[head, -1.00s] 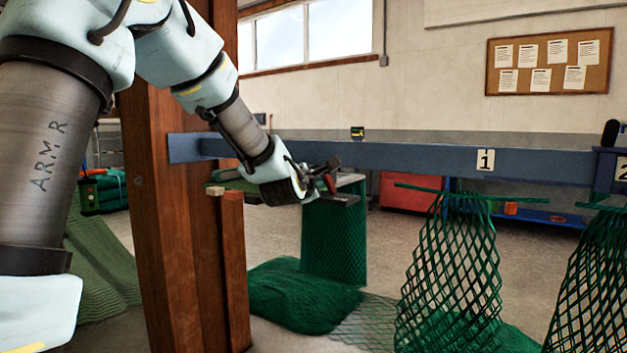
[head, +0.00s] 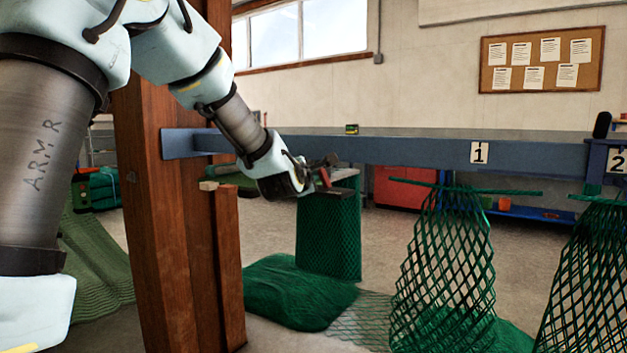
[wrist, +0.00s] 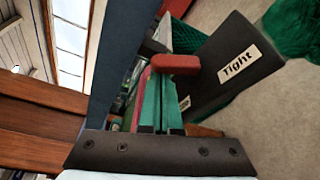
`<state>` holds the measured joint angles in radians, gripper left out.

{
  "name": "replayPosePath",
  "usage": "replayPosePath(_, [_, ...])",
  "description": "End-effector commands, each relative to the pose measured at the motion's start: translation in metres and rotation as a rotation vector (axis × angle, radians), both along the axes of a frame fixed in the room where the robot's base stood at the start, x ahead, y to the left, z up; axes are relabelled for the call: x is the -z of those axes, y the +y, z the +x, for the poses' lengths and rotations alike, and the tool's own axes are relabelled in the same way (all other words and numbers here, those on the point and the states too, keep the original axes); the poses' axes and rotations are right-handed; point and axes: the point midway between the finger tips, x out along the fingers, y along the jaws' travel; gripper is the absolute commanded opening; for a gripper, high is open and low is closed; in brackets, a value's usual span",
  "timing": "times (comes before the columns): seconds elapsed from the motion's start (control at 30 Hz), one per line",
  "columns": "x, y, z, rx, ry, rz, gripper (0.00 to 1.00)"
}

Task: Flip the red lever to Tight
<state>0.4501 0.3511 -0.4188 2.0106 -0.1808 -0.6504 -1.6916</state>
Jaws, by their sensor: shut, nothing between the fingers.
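The red lever (wrist: 173,64) shows in the wrist view just beyond my fingertips, its rounded red end across the top of them. A dark plate (wrist: 212,68) stands to its right with a white "Tight" label (wrist: 237,66). A second, small label on the plate is mostly hidden behind my fingers. My gripper (wrist: 161,88) is shut and empty, its green fingers close to the lever; I cannot tell whether they touch. In the head view my gripper (head: 318,177) is at the lever, which shows only as a small red patch (head: 325,177).
A blue beam (head: 420,151) with a "1" sign (head: 480,152) runs behind my gripper. A brown wooden post (head: 165,220) stands left of it. Green nets (head: 445,260) hang at the right, and a net heap (head: 295,290) lies on the floor below.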

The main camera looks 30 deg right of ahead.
Motion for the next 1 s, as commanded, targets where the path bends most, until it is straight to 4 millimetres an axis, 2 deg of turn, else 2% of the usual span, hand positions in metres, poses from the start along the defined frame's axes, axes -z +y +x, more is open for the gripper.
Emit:
replayPosePath(0.37, [0.001, -0.002, -0.004, 0.002, -0.088, 0.047, 0.0])
replayPosePath(0.9, [-0.003, -0.01, -0.019, 0.001, -0.492, 0.269, 0.0])
replayPosePath(1.0, [-0.011, -0.01, -0.018, 0.0, -0.496, 0.275, 0.0])
